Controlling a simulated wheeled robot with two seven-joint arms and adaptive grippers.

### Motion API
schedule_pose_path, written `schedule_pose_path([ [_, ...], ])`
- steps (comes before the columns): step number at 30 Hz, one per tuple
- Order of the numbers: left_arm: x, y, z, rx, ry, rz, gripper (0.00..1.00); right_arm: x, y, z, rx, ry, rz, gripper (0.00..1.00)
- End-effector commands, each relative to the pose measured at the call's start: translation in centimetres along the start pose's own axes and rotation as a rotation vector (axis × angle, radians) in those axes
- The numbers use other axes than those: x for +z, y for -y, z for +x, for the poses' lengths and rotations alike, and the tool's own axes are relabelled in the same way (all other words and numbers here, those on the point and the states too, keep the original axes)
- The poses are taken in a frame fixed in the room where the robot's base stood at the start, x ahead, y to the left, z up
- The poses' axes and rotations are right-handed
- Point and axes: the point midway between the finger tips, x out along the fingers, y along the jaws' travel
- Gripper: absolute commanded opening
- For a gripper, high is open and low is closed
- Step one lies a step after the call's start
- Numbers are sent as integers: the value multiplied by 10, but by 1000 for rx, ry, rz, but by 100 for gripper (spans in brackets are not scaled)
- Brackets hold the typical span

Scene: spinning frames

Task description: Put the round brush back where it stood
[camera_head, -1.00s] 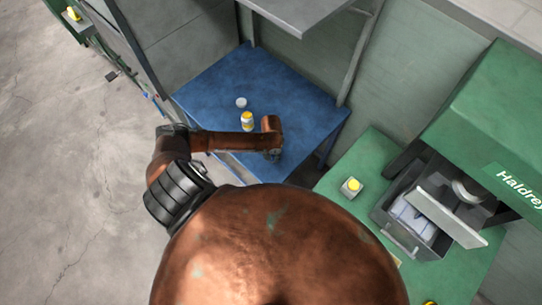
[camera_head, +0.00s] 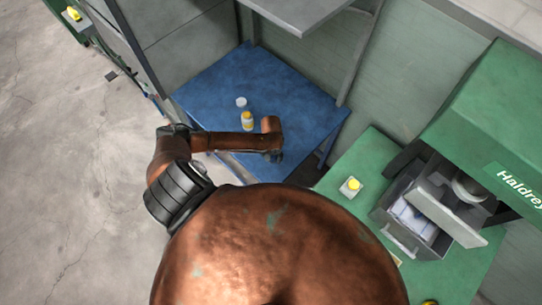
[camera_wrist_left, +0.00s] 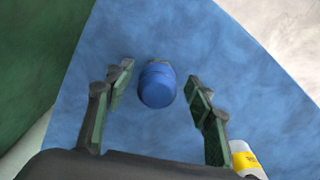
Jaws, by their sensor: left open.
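My left gripper (camera_head: 275,157) is over the blue table (camera_head: 205,95), mostly hidden by my own arm in the head view. In the left wrist view the gripper (camera_wrist_left: 160,100) is open. A round blue thing (camera_wrist_left: 157,86) shows between and a little beyond its fingers, with a gap on both sides. It may be the round brush seen from its end; no bristles show. In the head view it is hidden. My right gripper is not in view.
A bottle with a yellow label or cap (camera_head: 247,121) and a small white round thing (camera_head: 241,102) stand on the blue table beside my arm. The bottle also shows in the left wrist view (camera_wrist_left: 246,160). A green bench (camera_head: 345,205) with a machine stands at right.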

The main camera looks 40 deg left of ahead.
Motion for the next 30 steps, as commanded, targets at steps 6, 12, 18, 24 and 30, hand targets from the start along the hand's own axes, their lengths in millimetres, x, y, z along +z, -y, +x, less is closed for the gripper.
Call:
schedule_pose_path([
  [6,-1,0,-27,1,-2,1,50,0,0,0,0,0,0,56],
  [12,-1,0,-70,2,-3,1,50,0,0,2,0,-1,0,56],
  [18,-1,0,-104,1,-2,1,50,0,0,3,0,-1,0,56],
  [24,0,0,-120,0,0,0,50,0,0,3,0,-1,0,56],
  [30,0,0,-122,0,1,0,50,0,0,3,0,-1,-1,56],
])
